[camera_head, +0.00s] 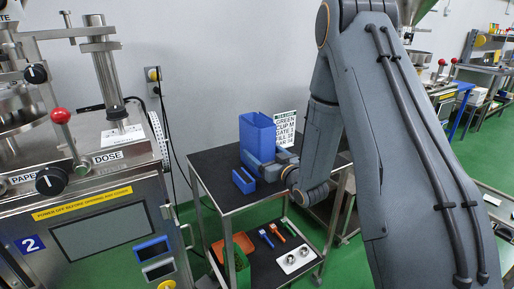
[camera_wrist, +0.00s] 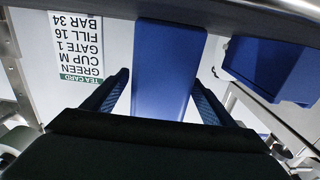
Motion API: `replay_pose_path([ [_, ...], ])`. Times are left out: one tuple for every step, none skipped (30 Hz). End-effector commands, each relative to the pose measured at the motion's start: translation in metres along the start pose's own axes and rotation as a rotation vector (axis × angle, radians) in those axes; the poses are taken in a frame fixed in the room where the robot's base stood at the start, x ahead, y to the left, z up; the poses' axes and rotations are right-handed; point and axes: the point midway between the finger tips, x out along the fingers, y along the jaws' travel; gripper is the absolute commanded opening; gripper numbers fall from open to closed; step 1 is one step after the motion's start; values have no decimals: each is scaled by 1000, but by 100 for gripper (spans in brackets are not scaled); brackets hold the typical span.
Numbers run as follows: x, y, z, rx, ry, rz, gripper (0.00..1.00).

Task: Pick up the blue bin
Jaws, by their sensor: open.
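The tall blue bin (camera_head: 257,135) stands upright on the dark top of a metal cart. My gripper (camera_head: 263,162) is low at the bin's near right side, with the arm reaching in from the right. In the wrist view, which is upside down, a blue panel (camera_wrist: 165,65), apparently the bin, fills the space between the two dark fingers of my gripper (camera_wrist: 160,88). The jaws are open, with one finger on each side of the panel. Thin gaps seem to show at the fingertips; contact cannot be told. The bin's lower part is partly hidden by the gripper.
A white tea card (camera_head: 285,128) stands right of the bin; another blue box (camera_wrist: 272,60) shows in the wrist view. A packing machine (camera_head: 95,215) stands left; the lower shelf holds several items.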

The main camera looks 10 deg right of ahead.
Motion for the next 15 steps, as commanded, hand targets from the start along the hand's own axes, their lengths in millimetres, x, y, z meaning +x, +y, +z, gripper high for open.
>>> replay_pose_path([
  [0, 0, 0, 0, 0, 0, 78],
  [0, 0, 0, 0, 0, -1, 76],
  [0, 0, 0, 0, 0, -1, 70],
  [0, 0, 0, 0, 0, -1, 65],
  [0, 0, 0, 0, 0, -1, 60],
  [0, 0, 0, 0, 0, -1, 53],
  [0, 0, 0, 0, 0, -1, 48],
  [0, 0, 0, 0, 0, -1, 43],
  [0, 0, 0, 0, 0, -1, 36],
  [0, -1, 0, 0, 0, -1, 31],
  [0, -1, 0, 0, 0, -1, 26],
  [0, 0, 0, 0, 0, -1, 19],
  [0, 0, 0, 0, 0, -1, 15],
  [0, 0, -2, -1, 4, -1, 15],
  [0, 0, -2, -1, 4, -1, 15],
])
